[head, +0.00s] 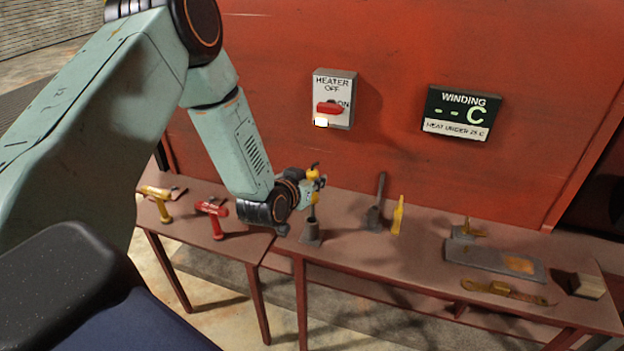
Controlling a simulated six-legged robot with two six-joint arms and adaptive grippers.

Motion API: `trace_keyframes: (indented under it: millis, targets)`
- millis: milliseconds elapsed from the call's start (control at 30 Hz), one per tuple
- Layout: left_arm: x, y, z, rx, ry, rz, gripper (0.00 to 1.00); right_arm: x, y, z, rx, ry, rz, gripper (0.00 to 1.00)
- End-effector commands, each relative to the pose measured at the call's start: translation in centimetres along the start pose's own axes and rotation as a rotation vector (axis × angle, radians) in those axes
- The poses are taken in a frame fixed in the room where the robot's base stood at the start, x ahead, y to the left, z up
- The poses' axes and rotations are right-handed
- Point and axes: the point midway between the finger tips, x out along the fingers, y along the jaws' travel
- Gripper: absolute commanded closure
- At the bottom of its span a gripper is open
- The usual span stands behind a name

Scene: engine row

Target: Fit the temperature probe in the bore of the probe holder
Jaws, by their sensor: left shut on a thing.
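My left gripper (308,186) is above the bench, shut on a small yellow-topped piece (314,174) that I take to be the temperature probe. The fingers hide much of it, and its lower end is hard to make out. Just below stands a small grey upright socket on a flat foot (311,232), which looks like the probe holder. Its bore is too small to see clearly. I cannot tell whether the held piece touches the holder. My right gripper is not in view.
Left on the benches are a yellow tool (156,203) and a red tool (213,214). Right of the holder are a grey stand with a dark rod (375,214), a yellow upright piece (398,216) and a grey plate (480,258). A heater switch (333,99) and winding display (461,114) are behind.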

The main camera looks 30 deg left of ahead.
Motion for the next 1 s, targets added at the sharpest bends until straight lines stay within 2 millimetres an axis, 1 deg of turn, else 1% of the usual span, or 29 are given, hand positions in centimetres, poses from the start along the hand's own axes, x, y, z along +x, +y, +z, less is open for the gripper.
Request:
trace_keyframes:
  millis: [533, 1000]
  targets:
    - [0.06, -0.08, -0.02, 0.0, 0.001, 0.0, 1.0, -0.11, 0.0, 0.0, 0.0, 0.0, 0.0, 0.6]
    - [0.43, -0.07, 0.88, 0.0, 0.001, 0.0, 1.0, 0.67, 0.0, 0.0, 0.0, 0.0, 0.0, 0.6]
